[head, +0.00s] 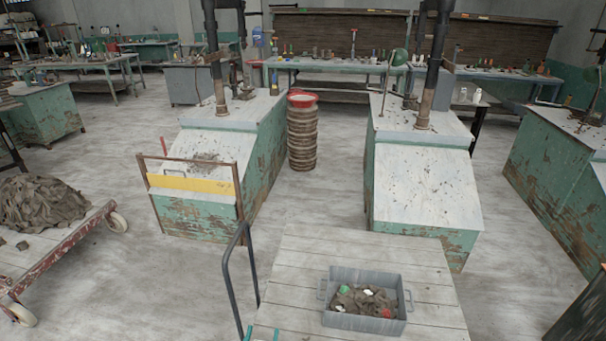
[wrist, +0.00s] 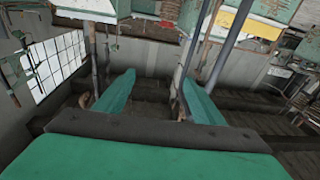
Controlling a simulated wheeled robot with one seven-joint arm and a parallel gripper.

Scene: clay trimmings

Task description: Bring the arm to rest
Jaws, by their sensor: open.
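My gripper (wrist: 158,88) shows in the wrist view with its two teal fingers spread apart and nothing between them. In the head view, small teal tips that look like my gripper (head: 262,333) show at the bottom edge, by the left side of the plank-topped cart (head: 290,265). The rest of my arm is out of view there. A grey tray (head: 364,322) with brown clay trimmings and a few green, white and red bits stands on the cart, to the right of those tips and apart from them.
The cart's dark handle (head: 225,270) rises left of the tips. Two green machine benches (head: 245,140) (head: 420,185) stand beyond, with a brown ribbed stack (head: 302,135) between them. A low trolley (head: 95,225) with a clay heap (head: 42,202) is at left. Floor between trolley and cart is clear.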

